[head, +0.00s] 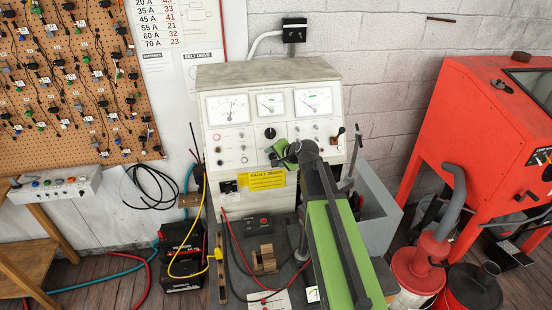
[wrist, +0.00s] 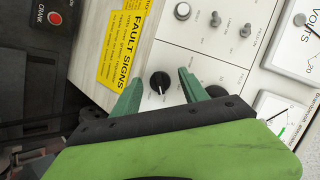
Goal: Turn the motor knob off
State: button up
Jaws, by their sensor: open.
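A small black round knob (wrist: 159,83) with a pale pointer line is on the panel in the wrist view. My gripper (wrist: 160,77) is open, with one green finger on each side of this knob. Contact between fingers and knob cannot be told. Its label is too small to read, so I cannot confirm that it is the motor knob. In the head view my gripper (head: 281,152) is at the front of the test bench panel (head: 233,143) and hides this spot. Another dark knob (wrist: 216,91) is partly hidden beside the right finger.
The panel carries dial gauges (head: 227,107), a larger black knob (head: 270,133), toggle switches (wrist: 216,20) and a yellow fault sign (wrist: 122,45). Cables and a wooden block (head: 264,260) are on the bench below. A red cabinet (head: 480,120) stands to the right.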

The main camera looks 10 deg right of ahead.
jog(key=shift+d, duration=0.1)
grip_shut()
jog(key=shift+d, duration=0.25)
jog(key=shift+a, duration=0.2)
jog(key=shift+n, duration=0.4)
jog(key=n+g+h+p, duration=0.1)
jog(key=n+p, duration=0.1)
jog(key=n, duration=0.1)
jog(key=shift+a+r, duration=0.1)
jog(key=shift+a, duration=0.05)
jog(key=n+h+p, duration=0.1)
jog(key=n, duration=0.2)
jog(key=shift+a, duration=0.1)
jog(key=shift+n+g+h, duration=0.3)
jog(key=shift+n+h, duration=0.5)
jog(key=shift+n, duration=0.9)
